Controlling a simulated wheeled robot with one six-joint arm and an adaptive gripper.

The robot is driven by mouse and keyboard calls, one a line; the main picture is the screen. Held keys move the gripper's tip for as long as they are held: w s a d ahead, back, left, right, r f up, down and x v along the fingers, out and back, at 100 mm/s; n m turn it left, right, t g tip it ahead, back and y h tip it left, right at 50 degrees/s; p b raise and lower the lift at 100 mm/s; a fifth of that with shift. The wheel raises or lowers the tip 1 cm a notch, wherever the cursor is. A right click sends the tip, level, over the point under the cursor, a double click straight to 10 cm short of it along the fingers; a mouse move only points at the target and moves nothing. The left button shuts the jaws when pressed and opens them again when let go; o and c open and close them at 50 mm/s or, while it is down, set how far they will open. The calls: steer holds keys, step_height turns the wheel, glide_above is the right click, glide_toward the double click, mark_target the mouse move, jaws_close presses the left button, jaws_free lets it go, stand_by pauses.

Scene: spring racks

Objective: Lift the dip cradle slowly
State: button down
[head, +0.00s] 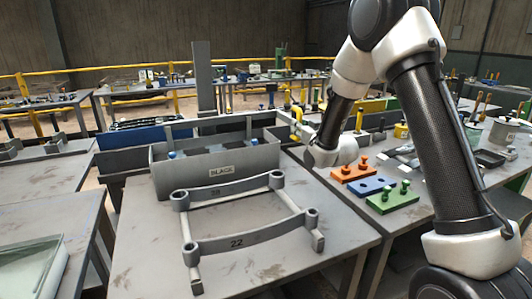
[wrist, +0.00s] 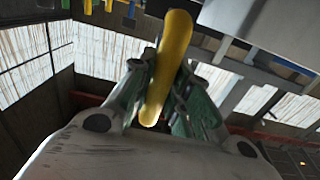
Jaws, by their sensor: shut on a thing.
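In the wrist view my gripper (wrist: 163,78) is shut on a yellow bar (wrist: 174,40), which runs between its two green-sided fingers. In the head view a yellow upright handle (head: 297,118) stands at the right end of the grey trough behind the bench, beside my wrist; it looks like the same bar. My fingers are hidden there. Whether this handle belongs to the dip cradle, and whether the cradle is clear of its support, I cannot tell. A grey four-post frame (head: 240,241) marked 22 lies on the near bench.
A grey bin (head: 221,169) with a label stands behind the frame. Orange (head: 353,171), blue (head: 373,186) and green (head: 392,199) blocks lie on the right bench, close to my arm. The near bench's front (head: 270,270) is bare.

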steer(key=shift+r, duration=0.15)
steer(key=shift+w+r, duration=0.1)
steer(key=shift+r, duration=6.7)
steer(key=c, duration=1.5)
jaws_free()
steer(key=o, duration=0.5)
steer(key=shift+c, duration=0.2)
steer(key=shift+f, duration=0.25)
steer(key=shift+f, duration=0.1)
steer(key=v, duration=0.7)
